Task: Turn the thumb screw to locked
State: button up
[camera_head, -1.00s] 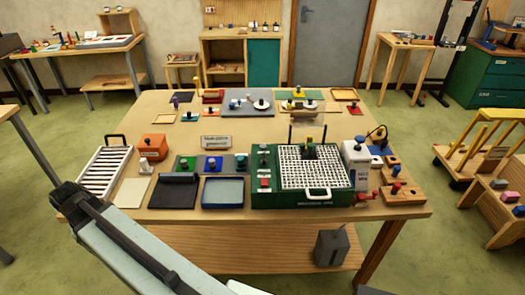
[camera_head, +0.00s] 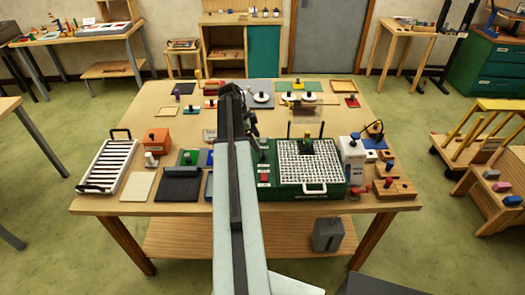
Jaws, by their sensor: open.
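A green box machine (camera_head: 285,191) with a white perforated plate (camera_head: 298,172) stands at the front right of the workbench. A dark and yellow-green piece (camera_head: 307,146) stands at the plate's back part. Small controls sit on the machine's left strip, including a red one (camera_head: 264,178). I cannot make out which small part is the thumb screw or how it is turned. My gripper (camera_head: 252,128) is at the far end of my arm, over the middle of the bench, left of the machine. It is small and partly hidden by the arm, and I see nothing held in it.
An orange block (camera_head: 157,139), a white slatted rack (camera_head: 105,166) and dark trays fill the left side of the bench. A white bottle-like container (camera_head: 352,155) and wooden blocks (camera_head: 395,187) stand right of the machine. My arm covers the bench's front middle.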

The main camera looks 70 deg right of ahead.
aim_at(263, 152)
jog(key=b+x, duration=0.5)
jog(key=x, duration=0.2)
jog(key=shift+w+b, duration=0.15)
jog(key=shift+b, duration=0.2)
jog(key=shift+r, duration=0.1)
jog(key=c, duration=1.4)
